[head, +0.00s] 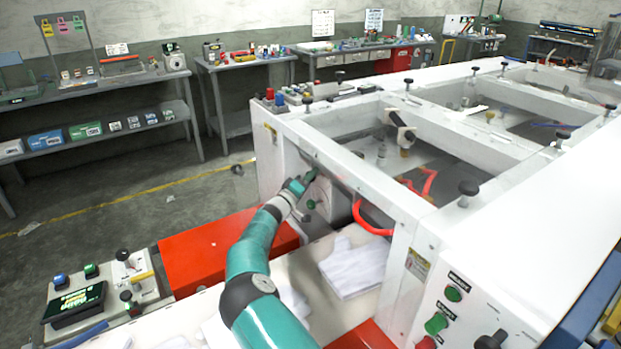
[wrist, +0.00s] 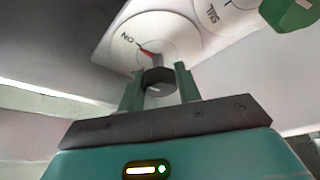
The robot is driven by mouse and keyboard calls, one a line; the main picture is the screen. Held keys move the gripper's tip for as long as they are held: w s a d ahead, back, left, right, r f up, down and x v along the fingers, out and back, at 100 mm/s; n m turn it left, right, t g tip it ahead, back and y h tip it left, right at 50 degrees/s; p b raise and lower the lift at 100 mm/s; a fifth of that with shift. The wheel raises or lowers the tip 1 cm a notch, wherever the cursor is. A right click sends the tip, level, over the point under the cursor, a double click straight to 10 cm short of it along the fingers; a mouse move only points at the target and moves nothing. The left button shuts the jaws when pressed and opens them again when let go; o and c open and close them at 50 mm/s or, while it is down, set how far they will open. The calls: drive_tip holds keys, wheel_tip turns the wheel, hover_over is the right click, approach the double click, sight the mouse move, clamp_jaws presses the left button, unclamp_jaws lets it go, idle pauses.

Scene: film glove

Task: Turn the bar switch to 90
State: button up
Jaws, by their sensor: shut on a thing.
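The bar switch (wrist: 157,80) is a dark knob on a round white dial (wrist: 175,38) in the wrist view. A red pointer (wrist: 147,51) on the dial points up and left, toward the word ON. My gripper (wrist: 159,70) has its two green fingers on either side of the switch and is shut on it. In the head view my gripper (head: 301,185) reaches the inner side panel of the white machine. The switch itself is hidden there behind my gripper.
A second dial (wrist: 222,10) and a green knob (wrist: 290,12) lie up and right of the switch. In the head view a red hose (head: 368,222) hangs to the right of my arm. White gloves (head: 355,268) lie on the pale surface below.

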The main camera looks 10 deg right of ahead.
drive_tip(key=shift+m, duration=0.7)
drive_tip(key=shift+h, duration=0.4)
drive_tip(key=o, duration=1)
drive_tip(key=shift+c, duration=0.2)
drive_tip(key=v, duration=1.3)
drive_tip(key=shift+s+a, duration=0.25)
drive_tip(key=shift+a, duration=0.1)
